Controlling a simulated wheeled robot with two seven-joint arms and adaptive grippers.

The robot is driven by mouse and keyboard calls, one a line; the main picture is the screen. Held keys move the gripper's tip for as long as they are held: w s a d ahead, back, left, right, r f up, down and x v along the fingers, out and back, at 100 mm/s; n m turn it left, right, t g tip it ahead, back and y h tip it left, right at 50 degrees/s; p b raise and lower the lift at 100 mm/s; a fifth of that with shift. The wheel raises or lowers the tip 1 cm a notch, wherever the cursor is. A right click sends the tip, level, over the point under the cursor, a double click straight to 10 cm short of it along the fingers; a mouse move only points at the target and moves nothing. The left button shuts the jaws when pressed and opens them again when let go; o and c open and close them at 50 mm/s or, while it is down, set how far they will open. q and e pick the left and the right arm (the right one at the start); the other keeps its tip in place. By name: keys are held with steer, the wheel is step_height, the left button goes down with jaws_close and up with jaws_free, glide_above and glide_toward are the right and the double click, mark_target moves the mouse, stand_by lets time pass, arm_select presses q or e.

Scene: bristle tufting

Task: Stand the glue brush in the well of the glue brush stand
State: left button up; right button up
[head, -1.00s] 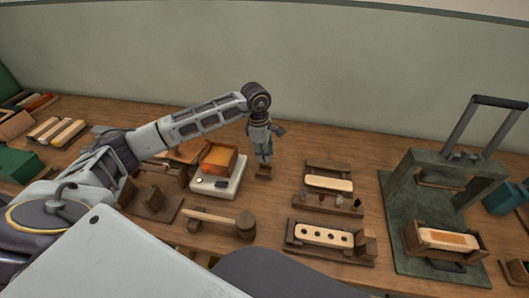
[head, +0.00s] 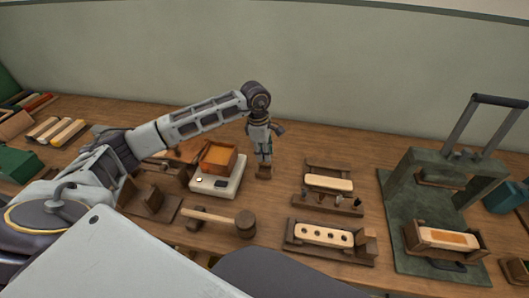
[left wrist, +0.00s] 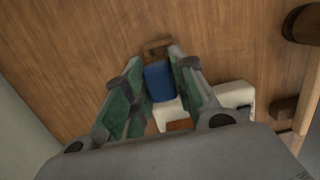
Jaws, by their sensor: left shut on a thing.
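My left gripper (head: 264,158) hangs pointing down in the head view. Its fingers are shut on the glue brush, whose blue handle (left wrist: 160,82) shows between the green finger pads in the left wrist view. My right gripper is not in view.
A mallet (head: 244,224) lies nearer. Wooden holders with pale brush blocks (head: 330,182) stand to the right, before a green press (head: 405,195). Bare tabletop lies behind the stand.

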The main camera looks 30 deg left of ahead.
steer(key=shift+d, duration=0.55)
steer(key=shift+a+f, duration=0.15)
arm_select(q)
steer(key=shift+f, duration=0.1)
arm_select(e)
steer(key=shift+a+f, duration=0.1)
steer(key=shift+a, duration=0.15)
arm_select(q)
steer(key=shift+f+b, duration=0.45)
steer(key=shift+b, duration=0.15)
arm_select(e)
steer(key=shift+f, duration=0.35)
arm_select(q)
steer(key=shift+f+b, duration=1.8)
steer(key=shift+f, duration=0.55)
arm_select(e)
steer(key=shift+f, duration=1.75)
arm_select(q)
steer(key=o, duration=1.4)
